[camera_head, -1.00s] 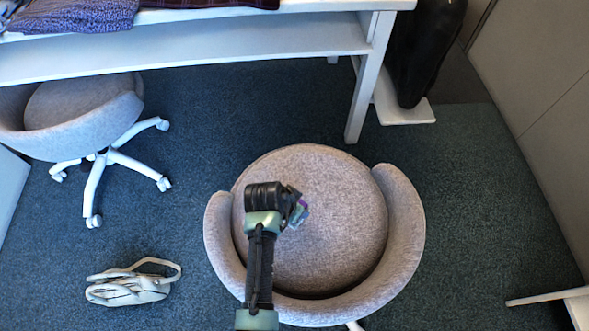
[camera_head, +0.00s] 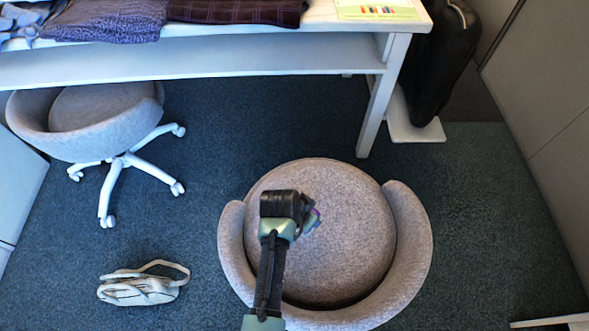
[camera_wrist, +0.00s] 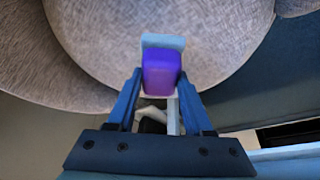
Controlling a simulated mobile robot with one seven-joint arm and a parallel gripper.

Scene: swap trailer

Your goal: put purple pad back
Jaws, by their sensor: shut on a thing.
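The purple pad (camera_wrist: 161,75) is held between the two fingers of my gripper (camera_wrist: 160,88) in the wrist view. A pale blue-grey end shows at the pad's far side. In the head view my gripper (camera_head: 311,219) is over the seat of the grey round chair (camera_head: 345,215), and only a small purple bit of the pad (camera_head: 315,213) shows beside it. Most of the pad is hidden there by my wrist. I cannot tell how high the pad is above the seat.
A white table (camera_head: 230,62) with folded cloths (camera_head: 110,20) and a card (camera_head: 375,10) stands at the back. Another grey chair (camera_head: 95,125) is at left. A pale bag (camera_head: 142,289) lies on the floor. A black case (camera_head: 440,65) stands at right. Dark carpet is clear between.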

